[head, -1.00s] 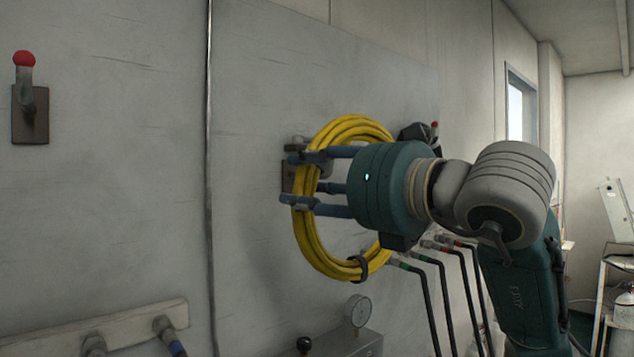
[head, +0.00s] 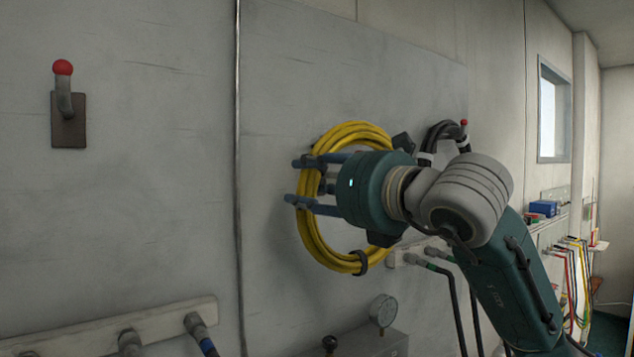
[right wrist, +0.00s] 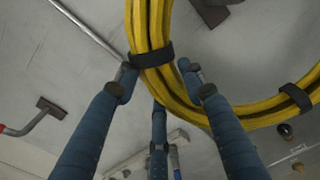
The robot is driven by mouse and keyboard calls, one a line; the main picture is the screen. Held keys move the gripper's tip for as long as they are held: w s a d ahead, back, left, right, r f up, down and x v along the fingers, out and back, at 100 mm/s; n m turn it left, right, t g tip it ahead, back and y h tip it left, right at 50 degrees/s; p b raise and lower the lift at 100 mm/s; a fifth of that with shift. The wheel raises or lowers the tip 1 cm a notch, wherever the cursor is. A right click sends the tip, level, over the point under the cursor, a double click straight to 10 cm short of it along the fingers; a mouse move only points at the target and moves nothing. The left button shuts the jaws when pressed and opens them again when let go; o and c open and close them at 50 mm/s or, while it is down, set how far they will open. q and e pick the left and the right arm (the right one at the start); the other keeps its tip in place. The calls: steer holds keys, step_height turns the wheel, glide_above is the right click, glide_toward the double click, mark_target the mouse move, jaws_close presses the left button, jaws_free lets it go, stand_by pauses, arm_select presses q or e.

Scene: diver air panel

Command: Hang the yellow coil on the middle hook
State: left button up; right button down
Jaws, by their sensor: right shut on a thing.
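The yellow coil (head: 352,132) hangs upright in front of the grey wall panel, with dark straps round it. My right gripper (head: 302,182) is shut on the coil's left side. The coil also shows in the right wrist view (right wrist: 151,22), passing between my fingers at a strap. The middle hook is hidden behind the coil and gripper in the head view. A dark plate (right wrist: 212,12) at the top of the right wrist view may be its base. I cannot tell whether the coil touches the hook. My left gripper is out of view.
A bare red-tipped hook (head: 63,95) is at the left. A black coil (head: 440,138) hangs on the right red-tipped hook (head: 464,128). Below are a gauge (head: 382,310) on a grey box and a rail with hose fittings (head: 130,340).

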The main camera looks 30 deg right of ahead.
mark_target(294, 207)
steer(key=shift+w+a+f+b, duration=0.2)
steer(key=shift+w+f+b, duration=1.5)
steer(key=shift+w+f, duration=0.6)
steer(key=shift+r, duration=0.1)
